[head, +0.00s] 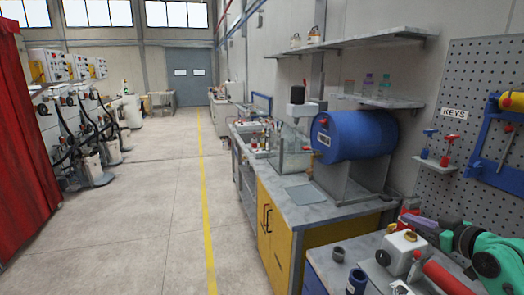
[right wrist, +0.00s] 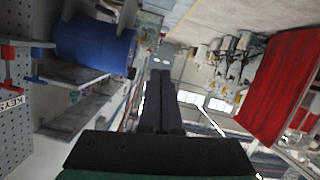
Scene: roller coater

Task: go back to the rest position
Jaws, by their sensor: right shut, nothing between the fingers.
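My right gripper (head: 408,217) is at the lower right of the head view, at the end of my teal arm, above the near bench with the white box. In the right wrist view its two dark fingers (right wrist: 160,76) lie together, shut, with nothing between them. The wrist picture is turned upside down, and the fingers point out into the open hall. My left gripper and arm are not in view.
A blue drum (head: 355,134) lies on a stand on the yellow-doored bench (head: 330,211). A pegboard (head: 480,75) with tools is close at the right. The floor (head: 130,220) at left is clear.

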